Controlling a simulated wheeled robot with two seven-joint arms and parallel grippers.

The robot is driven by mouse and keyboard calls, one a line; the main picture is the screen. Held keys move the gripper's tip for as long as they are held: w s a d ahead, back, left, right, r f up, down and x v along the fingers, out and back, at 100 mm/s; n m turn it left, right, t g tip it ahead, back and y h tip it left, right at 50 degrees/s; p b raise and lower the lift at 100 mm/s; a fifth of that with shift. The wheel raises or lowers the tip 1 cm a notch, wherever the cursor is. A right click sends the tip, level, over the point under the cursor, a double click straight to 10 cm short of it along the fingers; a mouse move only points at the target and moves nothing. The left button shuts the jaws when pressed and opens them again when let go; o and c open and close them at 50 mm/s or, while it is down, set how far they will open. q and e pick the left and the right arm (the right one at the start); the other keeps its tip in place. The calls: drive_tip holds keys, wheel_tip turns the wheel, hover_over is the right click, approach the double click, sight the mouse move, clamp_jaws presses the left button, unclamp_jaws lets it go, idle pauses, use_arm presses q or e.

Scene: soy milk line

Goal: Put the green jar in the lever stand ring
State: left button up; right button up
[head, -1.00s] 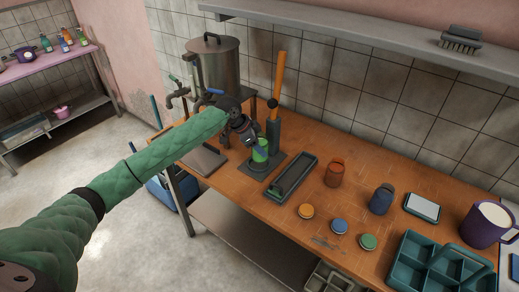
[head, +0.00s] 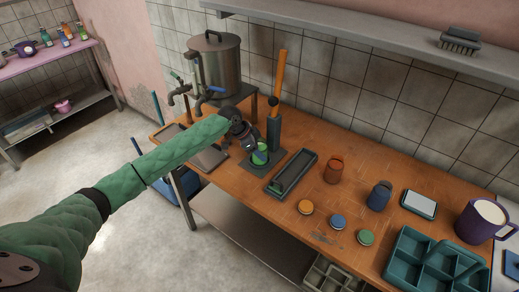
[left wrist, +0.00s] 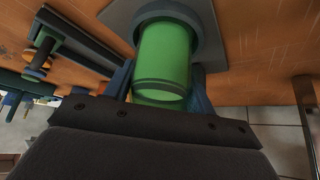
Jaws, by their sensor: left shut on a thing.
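The green jar (head: 261,153) stands upright at the lever stand, partly hidden by my left gripper. My left gripper (head: 257,151) comes in from the left and is shut on the jar. In the left wrist view the jar (left wrist: 163,60) sits between the fingers, and its far end is inside the dark ring (left wrist: 207,28). How deep it sits cannot be told. The lever stand (head: 273,132) has a grey base plate and an upright orange lever (head: 280,80). My right gripper is not in view.
A dark tray (head: 309,155) lies just right of the stand. A steel urn (head: 215,68) with taps stands behind. An orange jar (head: 333,170), a blue jar (head: 379,196), three lids and a teal crate (head: 396,258) are farther right on the wooden table.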

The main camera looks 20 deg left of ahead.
use_arm(q)
drive_tip(key=shift+f, duration=0.1)
drive_tip(key=o, duration=1.3)
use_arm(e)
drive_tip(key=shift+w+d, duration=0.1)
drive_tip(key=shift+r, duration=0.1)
use_arm(q)
drive_tip(key=shift+a+r, duration=0.25)
drive_tip(key=shift+r, duration=0.1)
drive_tip(key=shift+b+v, duration=2)
drive_tip(key=shift+v, duration=3.7)
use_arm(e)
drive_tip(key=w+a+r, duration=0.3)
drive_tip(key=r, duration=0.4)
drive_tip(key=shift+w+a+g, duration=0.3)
use_arm(q)
drive_tip(key=shift+d, duration=0.1)
